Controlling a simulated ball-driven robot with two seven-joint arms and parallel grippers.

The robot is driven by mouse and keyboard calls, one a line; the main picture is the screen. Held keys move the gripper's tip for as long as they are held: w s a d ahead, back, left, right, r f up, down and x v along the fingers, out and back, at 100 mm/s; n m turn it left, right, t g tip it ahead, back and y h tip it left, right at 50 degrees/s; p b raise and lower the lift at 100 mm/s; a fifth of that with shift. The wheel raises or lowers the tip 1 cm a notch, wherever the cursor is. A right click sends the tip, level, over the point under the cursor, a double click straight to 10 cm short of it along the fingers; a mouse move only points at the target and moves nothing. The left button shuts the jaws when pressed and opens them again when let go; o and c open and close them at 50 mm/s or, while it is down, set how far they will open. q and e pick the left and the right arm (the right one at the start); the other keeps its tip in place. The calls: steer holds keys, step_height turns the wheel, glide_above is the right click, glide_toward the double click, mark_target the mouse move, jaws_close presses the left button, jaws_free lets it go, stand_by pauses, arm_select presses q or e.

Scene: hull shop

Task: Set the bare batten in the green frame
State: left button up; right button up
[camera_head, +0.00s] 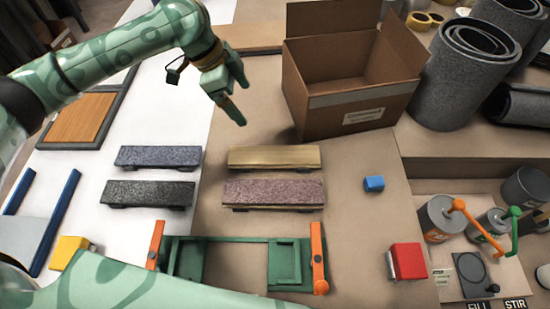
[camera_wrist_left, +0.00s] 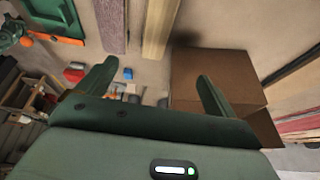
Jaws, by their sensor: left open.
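The bare batten (camera_head: 273,154), pale plain wood, lies on low supports at mid-table in the head view; it also shows at the top of the left wrist view (camera_wrist_left: 160,28). The green frame (camera_head: 222,240), with an orange bar at each end, lies nearer to me, and my own arm covers part of its near side. A corner of it shows in the left wrist view (camera_wrist_left: 60,30). My left gripper (camera_head: 240,103) is open and empty, above and beyond the batten, slightly to its left. Its two fingers stand wide apart in the wrist view (camera_wrist_left: 155,72). My right gripper is not visible.
A pink-speckled batten (camera_head: 272,192) lies just nearer than the bare one; a blue-grey (camera_head: 158,156) and a black (camera_head: 148,194) batten lie left. An open cardboard box (camera_head: 345,95) stands beside the gripper. A blue block (camera_head: 374,184) and red block (camera_head: 408,262) sit right.

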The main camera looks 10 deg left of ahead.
arm_select(q)
steer(key=b, duration=0.3)
glide_toward(273, 155)
steer(key=f+b, duration=0.1)
steer(key=b, duration=0.1)
steer(key=f+b, duration=0.1)
steer(key=b, duration=0.1)
steer(key=shift+w+d, duration=0.2)
steer(key=shift+w, duration=0.2)
steer(key=b+x, duration=0.4)
steer(key=x, duration=0.2)
steer(key=shift+s+d+f, duration=0.15)
steer(key=shift+f, duration=0.05)
steer(key=shift+r, duration=0.2)
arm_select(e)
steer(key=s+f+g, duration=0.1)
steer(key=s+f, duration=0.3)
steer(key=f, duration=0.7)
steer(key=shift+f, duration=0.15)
arm_select(q)
steer(key=c, duration=1.2)
steer(key=shift+r, duration=0.1)
steer(key=shift+c, duration=0.2)
